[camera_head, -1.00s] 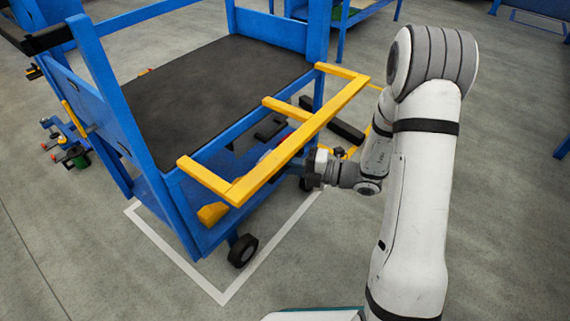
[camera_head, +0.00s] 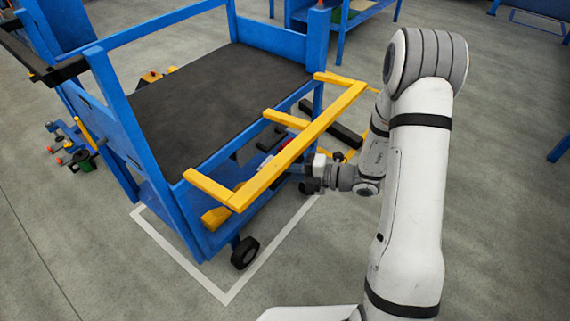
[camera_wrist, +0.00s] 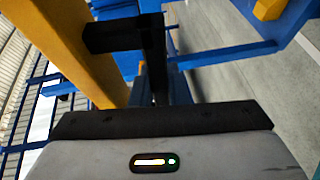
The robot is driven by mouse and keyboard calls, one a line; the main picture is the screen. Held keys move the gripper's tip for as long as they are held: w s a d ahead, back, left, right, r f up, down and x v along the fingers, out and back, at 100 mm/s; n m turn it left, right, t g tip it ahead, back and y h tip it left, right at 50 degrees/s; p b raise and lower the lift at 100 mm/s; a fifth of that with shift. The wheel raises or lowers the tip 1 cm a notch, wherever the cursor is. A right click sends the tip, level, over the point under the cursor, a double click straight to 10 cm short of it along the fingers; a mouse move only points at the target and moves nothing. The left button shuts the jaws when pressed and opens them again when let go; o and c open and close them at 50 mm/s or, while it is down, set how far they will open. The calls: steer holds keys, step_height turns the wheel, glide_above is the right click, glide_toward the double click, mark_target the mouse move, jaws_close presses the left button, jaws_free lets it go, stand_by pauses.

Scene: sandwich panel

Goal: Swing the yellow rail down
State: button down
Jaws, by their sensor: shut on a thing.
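The yellow rail (camera_head: 299,143) is a long bar with several short arms. It sticks out level from the near side of the blue trolley (camera_head: 128,140), about at deck height. My gripper (camera_head: 312,177) is at the outer side of the long bar, below its middle, and is shut on the rail. The fingertips are too small to make out in the head view. In the wrist view, a dark finger (camera_wrist: 125,35) reaches to the yellow rail (camera_wrist: 65,45), which crosses the upper left. The other finger's contact with the rail is hidden.
The trolley has a dark deck (camera_head: 205,105) and a wheel (camera_head: 244,252) near the front. A white floor outline (camera_head: 262,262) surrounds it. Yellow and dark parts lie beneath the rail. The floor on the near left is clear. A blue bench (camera_head: 355,15) stands behind.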

steer(key=shift+r+h+p, duration=0.3)
steer(key=shift+r+p, duration=0.55)
steer(key=shift+p, duration=0.5)
steer(key=shift+f, duration=0.1)
steer(key=c, duration=1.4)
jaws_free()
steer(key=p+v, duration=0.1)
steer(key=v, duration=0.7)
steer(key=shift+p, duration=0.4)
steer(key=shift+a+f, duration=0.1)
